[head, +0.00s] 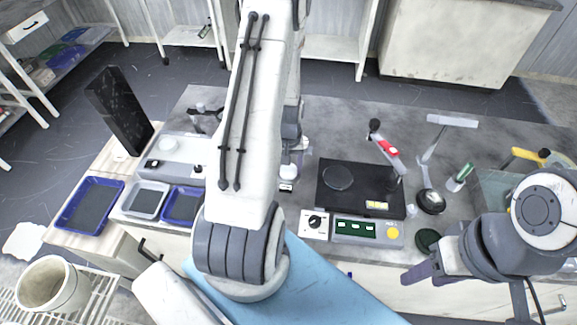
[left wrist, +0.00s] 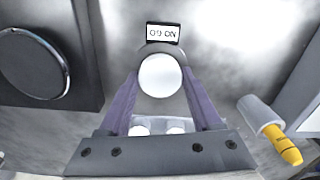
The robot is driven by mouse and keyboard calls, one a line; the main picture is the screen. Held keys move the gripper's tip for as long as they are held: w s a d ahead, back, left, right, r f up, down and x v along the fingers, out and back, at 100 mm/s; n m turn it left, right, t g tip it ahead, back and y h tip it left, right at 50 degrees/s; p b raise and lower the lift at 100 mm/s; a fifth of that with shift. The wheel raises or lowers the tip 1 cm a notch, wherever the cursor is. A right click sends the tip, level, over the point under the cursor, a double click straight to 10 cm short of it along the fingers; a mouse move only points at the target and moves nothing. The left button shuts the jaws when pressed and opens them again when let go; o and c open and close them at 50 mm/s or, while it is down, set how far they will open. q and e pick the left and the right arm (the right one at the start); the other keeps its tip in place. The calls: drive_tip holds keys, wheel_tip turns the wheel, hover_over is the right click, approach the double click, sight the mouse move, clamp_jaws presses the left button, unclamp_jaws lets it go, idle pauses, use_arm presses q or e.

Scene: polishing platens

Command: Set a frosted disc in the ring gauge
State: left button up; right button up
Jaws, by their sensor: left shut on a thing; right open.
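My left gripper (left wrist: 161,82) is shut on a round white frosted disc (left wrist: 162,76), gripped at its sides between two purple-grey fingers. A grey rim shows just past the disc's far edge, beside a small black-framed label (left wrist: 163,32); this looks like the ring gauge (left wrist: 158,48), mostly hidden under the disc. I cannot tell whether the disc touches it. In the head view the left gripper (head: 289,168) is low over the bench, partly hidden by my arm, with the label just in front. My right gripper (head: 424,271) is open and empty at the bench's front right.
A black plate (head: 385,203) with a dark round pad (head: 338,177) lies right of the left gripper. Blue trays (head: 83,222) stand at left. A black-based stand (head: 431,201) and a green-capped tube (head: 461,176) are at right. A yellow-tipped tube (left wrist: 283,142) lies near the left gripper.

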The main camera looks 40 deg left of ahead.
idle(0.4)
use_arm(q)
drive_tip(key=o, duration=1.5)
wheel_tip(320, 180, up, 10)
drive_tip(key=shift+r, duration=0.2)
